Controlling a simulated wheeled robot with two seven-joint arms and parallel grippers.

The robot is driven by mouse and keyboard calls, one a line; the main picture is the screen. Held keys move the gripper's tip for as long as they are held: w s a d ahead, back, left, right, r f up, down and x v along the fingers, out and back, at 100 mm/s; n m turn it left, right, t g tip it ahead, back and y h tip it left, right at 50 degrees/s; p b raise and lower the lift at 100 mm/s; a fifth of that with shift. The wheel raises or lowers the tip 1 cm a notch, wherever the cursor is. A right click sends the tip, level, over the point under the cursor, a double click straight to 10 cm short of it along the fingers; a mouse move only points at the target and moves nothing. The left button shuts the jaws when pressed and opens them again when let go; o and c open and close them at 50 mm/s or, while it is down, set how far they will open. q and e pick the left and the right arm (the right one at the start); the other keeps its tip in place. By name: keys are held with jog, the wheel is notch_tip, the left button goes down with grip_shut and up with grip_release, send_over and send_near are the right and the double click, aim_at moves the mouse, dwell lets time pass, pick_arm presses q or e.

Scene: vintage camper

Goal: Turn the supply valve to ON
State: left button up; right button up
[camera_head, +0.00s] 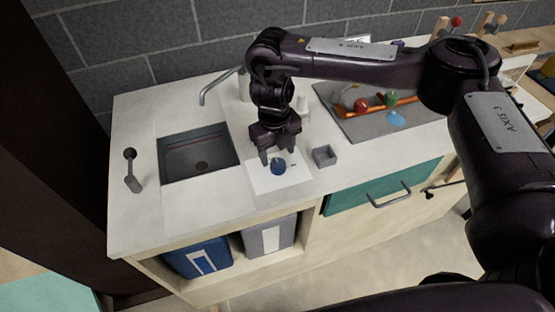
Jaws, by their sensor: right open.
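A small dark mark is on the plate to the right of the knob, too small to read. My right gripper (279,158) points down just above and behind the knob, with its fingers apart and nothing seen between them. I cannot tell whether a finger touches the knob. My left gripper is not in view.
A sink (200,157) with a grey faucet (218,88) lies to the left, and a grey lever (131,172) stands beyond it. A small grey box (324,156) is close to the right of the plate. A grey mat (350,126) holds colourful items.

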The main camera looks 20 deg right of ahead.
aim_at(278, 163)
jog(key=shift+d+f, duration=0.1)
jog(key=shift+f, duration=2)
jog(key=c, duration=1)
